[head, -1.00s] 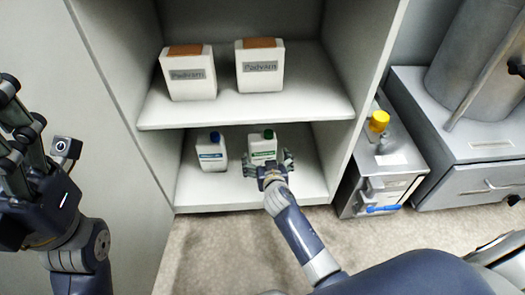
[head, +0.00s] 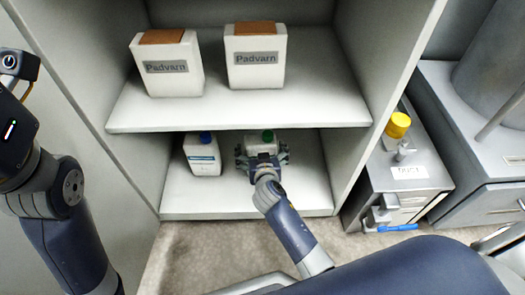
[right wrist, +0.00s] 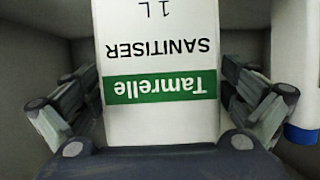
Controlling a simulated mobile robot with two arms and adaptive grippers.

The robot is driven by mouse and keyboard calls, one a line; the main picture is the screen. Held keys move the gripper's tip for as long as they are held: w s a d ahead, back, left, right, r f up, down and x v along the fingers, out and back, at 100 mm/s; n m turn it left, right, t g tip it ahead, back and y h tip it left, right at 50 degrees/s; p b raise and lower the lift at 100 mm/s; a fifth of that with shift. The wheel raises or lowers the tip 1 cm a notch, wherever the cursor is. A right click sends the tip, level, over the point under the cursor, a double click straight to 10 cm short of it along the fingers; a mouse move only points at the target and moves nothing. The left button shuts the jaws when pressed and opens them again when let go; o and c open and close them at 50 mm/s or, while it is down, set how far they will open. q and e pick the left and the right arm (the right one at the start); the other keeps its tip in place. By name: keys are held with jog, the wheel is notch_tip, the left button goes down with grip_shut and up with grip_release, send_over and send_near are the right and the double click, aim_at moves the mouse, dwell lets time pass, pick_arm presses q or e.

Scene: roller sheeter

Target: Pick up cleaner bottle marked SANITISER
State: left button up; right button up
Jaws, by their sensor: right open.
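The SANITISER bottle (head: 262,138) is white with a green cap and stands on the cabinet's lower shelf. In the right wrist view its label (right wrist: 160,60) appears upside down, with a green Tamrelle band and the word SANITISER. My right gripper (head: 263,160) is in front of it, fingers open on both sides of the bottle. In the right wrist view the right gripper (right wrist: 160,85) shows fingers to the left and right of the bottle; contact cannot be told. Only the base of my left gripper (head: 12,120) shows at the left edge; its fingers are out of frame.
A white bottle with a blue cap (head: 202,156) stands just left of the SANITISER bottle. Two Padvarn boxes (head: 168,68) (head: 255,58) stand on the upper shelf (head: 230,115), which overhangs the bottles. A grey unit with a yellow knob (head: 397,125) stands right of the cabinet.

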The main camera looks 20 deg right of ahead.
jog(key=shift+s+r, duration=0.1)
jog(key=c, duration=1.8)
jog(key=shift+a+r, duration=0.1)
jog(key=shift+r, duration=0.05)
jog(key=shift+c, duration=0.4)
